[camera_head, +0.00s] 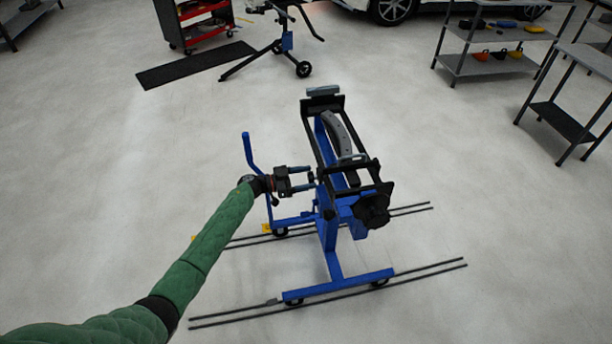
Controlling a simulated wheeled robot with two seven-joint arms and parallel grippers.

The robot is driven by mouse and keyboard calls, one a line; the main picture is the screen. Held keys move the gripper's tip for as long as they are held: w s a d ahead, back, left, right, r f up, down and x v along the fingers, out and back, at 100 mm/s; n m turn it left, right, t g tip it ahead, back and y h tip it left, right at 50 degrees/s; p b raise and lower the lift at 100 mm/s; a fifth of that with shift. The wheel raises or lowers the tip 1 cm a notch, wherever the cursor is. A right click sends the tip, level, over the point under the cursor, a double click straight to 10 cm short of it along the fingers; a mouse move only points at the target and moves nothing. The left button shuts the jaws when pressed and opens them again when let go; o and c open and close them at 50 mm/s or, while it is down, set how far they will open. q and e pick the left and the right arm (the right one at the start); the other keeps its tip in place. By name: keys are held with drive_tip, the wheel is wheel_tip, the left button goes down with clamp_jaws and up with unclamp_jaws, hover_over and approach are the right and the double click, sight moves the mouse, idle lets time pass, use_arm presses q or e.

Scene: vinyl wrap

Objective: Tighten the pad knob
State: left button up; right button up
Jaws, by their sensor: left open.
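A blue and black wheeled stand (331,240) stands on the floor in the middle of the view, with a black frame on top and a grey curved piece (339,132) inside it. My left gripper (311,180) is open at the left side of the upper frame, its fingers pointing right toward the frame. A small part of the stand sits close to the fingertips; I cannot tell whether they touch it or whether it is the pad knob. A bulky black knob-like part (372,210) is at the near right end of the frame. My right gripper is out of view.
Dark rails (420,276) run along the floor under the stand's wheels. A blue handle (250,152) rises left of the frame. Behind are a black mat (195,64), a red cart (198,22), another stand (287,42) and shelves (487,62).

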use_arm(q)
drive_tip(key=shift+d, duration=0.1)
drive_tip(key=shift+c, duration=0.3)
drive_tip(key=c, duration=0.9)
drive_tip(key=shift+f, duration=0.1)
